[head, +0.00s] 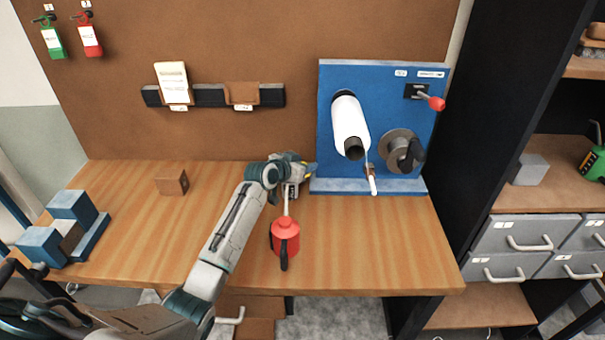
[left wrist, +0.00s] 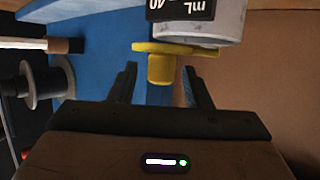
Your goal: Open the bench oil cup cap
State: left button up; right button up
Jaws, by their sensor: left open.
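A yellow part with a wide flange and a short stub (left wrist: 160,70), which looks like the cap, shows in the left wrist view against a grey cylinder marked in mL (left wrist: 205,28), apparently the oil cup. My left gripper (left wrist: 160,88) is open, with one finger on each side of the yellow stub; I cannot tell whether they touch it. In the head view my left gripper (head: 302,175) is at the lower left edge of the blue machine panel (head: 385,90). It hides most of the cup, leaving a bit of yellow. My right gripper is not in view.
A red oil can (head: 285,238) stands on the wooden bench (head: 370,250), near my left forearm. A white roll (head: 349,122), a reel (head: 398,150) and a red-knobbed lever (head: 436,103) project from the panel. A brown block (head: 172,183) lies left. The bench's right front is clear.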

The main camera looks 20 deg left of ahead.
pick_arm(q)
notch_tip(320, 180, up, 2)
jog(key=shift+r+b, duration=0.25)
jog(key=shift+b, duration=0.6)
jog(key=s+d+r+b, duration=0.2)
jog(key=s+d+b, duration=0.2)
jog(key=s, duration=1.1)
jog(key=shift+d, duration=1.05)
jog(key=shift+w, duration=0.1)
